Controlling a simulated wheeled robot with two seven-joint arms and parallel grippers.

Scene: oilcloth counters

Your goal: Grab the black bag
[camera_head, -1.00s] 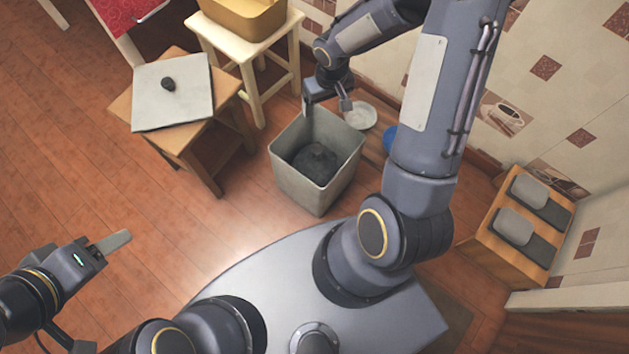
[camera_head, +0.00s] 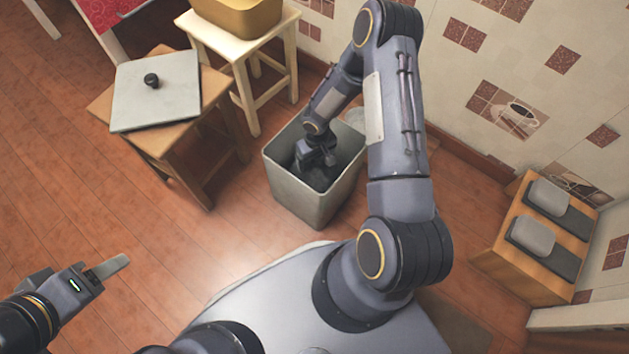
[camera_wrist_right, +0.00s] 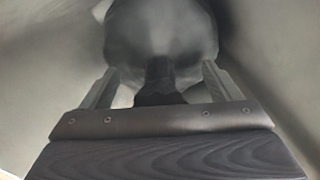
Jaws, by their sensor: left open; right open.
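The black bag (camera_wrist_right: 160,35) is inside the grey square bin (camera_head: 283,187). In the right wrist view its rounded dark body fills the top middle, with a narrow dark neck coming down between the fingers. My right gripper (camera_wrist_right: 160,82) is open, one finger on each side of that neck. In the head view my right gripper (camera_head: 314,158) reaches down inside the bin and hides most of the bag. My left gripper (camera_head: 106,268) is open and empty at the lower left, over the floor, far from the bin.
A grey square lid (camera_head: 185,95) with a black knob lies on a wooden stool left of the bin. A pale stool (camera_head: 250,70) behind holds a tan container (camera_head: 240,18). A wooden stand (camera_head: 490,258) with grey pads is at right. Floor (camera_head: 190,255) before the bin is clear.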

